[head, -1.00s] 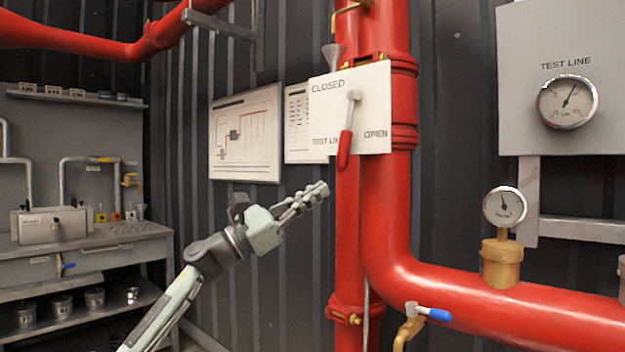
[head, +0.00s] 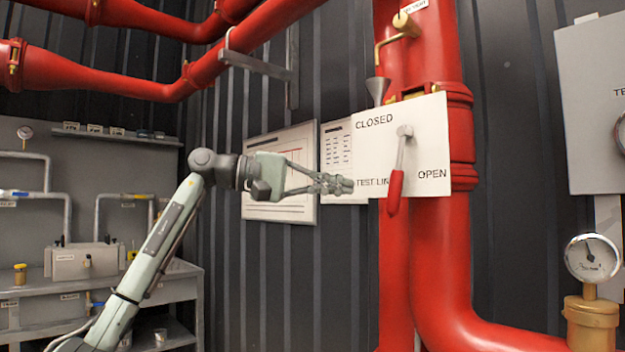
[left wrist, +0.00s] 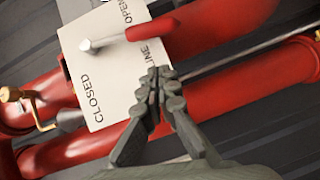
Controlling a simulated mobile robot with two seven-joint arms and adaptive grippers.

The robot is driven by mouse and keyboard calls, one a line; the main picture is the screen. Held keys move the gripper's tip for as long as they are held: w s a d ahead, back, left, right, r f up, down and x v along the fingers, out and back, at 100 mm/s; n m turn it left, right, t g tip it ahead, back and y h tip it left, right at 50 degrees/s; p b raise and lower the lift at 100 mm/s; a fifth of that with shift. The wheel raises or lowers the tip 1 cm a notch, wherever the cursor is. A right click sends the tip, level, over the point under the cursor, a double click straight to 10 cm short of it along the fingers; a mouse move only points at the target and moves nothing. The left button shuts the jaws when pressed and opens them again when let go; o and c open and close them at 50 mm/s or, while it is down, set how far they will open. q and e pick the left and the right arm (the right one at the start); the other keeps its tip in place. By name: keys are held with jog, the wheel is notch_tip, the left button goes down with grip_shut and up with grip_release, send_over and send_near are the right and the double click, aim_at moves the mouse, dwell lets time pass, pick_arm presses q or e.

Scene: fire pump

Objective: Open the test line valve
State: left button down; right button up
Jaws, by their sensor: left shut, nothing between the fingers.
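The test line valve lever (head: 398,172) has a grey shank and a red handle, and it hangs downward, slightly tilted, from a pivot on a white plate (head: 432,148). The plate is marked CLOSED at upper left and OPEN at lower right, and sits against red pipes. My left gripper (head: 347,185) is shut and empty, just left of the red handle and apart from it, near the TEST LINE lettering. In the left wrist view, the shut fingertips (left wrist: 158,76) are in front of the plate, below the red handle (left wrist: 151,29). My right gripper is not in view.
Thick red pipes (head: 441,260) run behind and below the plate. A gauge (head: 592,258) on a brass fitting stands at lower right. A framed diagram (head: 280,205) hangs on the dark wall behind the left gripper. A workbench (head: 180,285) stands at left.

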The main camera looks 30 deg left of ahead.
aim_at(389, 197)
pick_arm(q)
jog(key=d, duration=0.3)
jog(key=d+f, duration=0.1)
jog(key=d, duration=0.1)
jog(key=shift+w+d, duration=0.15)
jog(key=shift+w, duration=0.15)
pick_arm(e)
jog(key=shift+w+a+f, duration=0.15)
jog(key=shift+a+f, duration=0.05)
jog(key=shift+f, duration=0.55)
pick_arm(q)
jog(key=shift+f, duration=0.1)
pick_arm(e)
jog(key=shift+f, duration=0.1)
pick_arm(q)
jog(key=shift+s+d+f+n+h+b, duration=0.2)
jog(key=shift+d+f+n+b, duration=0.1)
jog(key=shift+d+b, duration=0.2)
jog(key=shift+s+d+f+n+h+b, duration=0.15)
jog(key=shift+d+f+n+b, duration=0.1)
jog(key=shift+d+b, duration=0.25)
jog(key=shift+s+d+r, duration=0.1)
jog(key=shift+d, duration=0.05)
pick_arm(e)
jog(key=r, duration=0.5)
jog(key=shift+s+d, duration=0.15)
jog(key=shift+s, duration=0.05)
